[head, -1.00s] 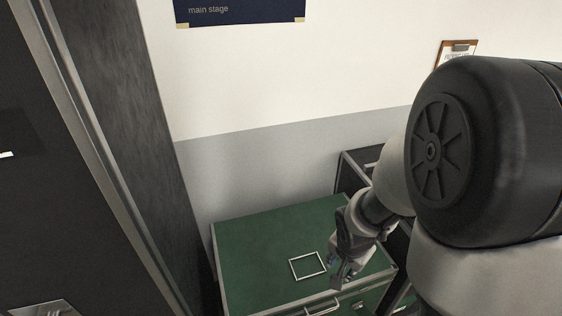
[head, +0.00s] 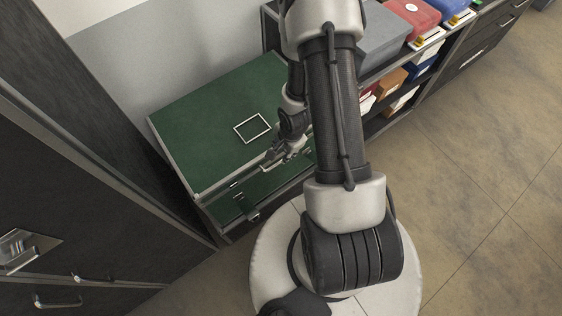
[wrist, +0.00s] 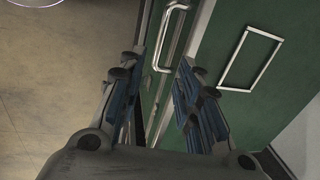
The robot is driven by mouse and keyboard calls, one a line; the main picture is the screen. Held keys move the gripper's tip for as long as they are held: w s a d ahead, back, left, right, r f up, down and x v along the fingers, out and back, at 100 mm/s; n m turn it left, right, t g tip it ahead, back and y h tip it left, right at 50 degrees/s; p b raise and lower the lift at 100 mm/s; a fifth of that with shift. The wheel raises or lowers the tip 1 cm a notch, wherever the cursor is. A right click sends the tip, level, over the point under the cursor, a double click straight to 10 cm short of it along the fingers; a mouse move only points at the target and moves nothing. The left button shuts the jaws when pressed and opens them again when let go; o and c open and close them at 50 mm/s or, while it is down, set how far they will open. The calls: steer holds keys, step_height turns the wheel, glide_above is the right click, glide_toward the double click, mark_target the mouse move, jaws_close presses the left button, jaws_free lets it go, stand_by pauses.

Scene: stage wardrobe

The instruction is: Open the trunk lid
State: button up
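The trunk has a green lid (head: 215,115) with metal edging, and an empty silver frame (head: 253,128) on its top. The lid looks down; I cannot tell whether there is a small gap at the seam. A silver bar handle (wrist: 176,38) at the trunk's front edge shows in the wrist view. A latch (head: 246,207) sits on the front face. My gripper (head: 270,161) is at the front edge of the lid. In the wrist view my gripper (wrist: 160,88) is open, its blue-padded fingers spread, with the handle ahead between them. Contact with the handle is not visible.
A dark cabinet (head: 75,180) stands close on the trunk's left. A shelf unit on the right holds a grey box (head: 380,38), a red box (head: 412,14) and others. The wall is behind the trunk. The floor (head: 480,160) at right is clear.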

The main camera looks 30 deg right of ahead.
mark_target(280, 161)
steer(key=f+b, duration=0.1)
steer(key=f, duration=0.2)
steer(key=w+f+b, duration=0.1)
steer(key=f, duration=0.2)
steer(key=f+b, duration=0.1)
steer(key=f, duration=0.2)
steer(key=shift+w+a+f+b, duration=0.1)
steer(key=shift+w+b, duration=0.2)
steer(key=shift+w, duration=0.05)
steer(key=shift+c, duration=0.2)
jaws_close()
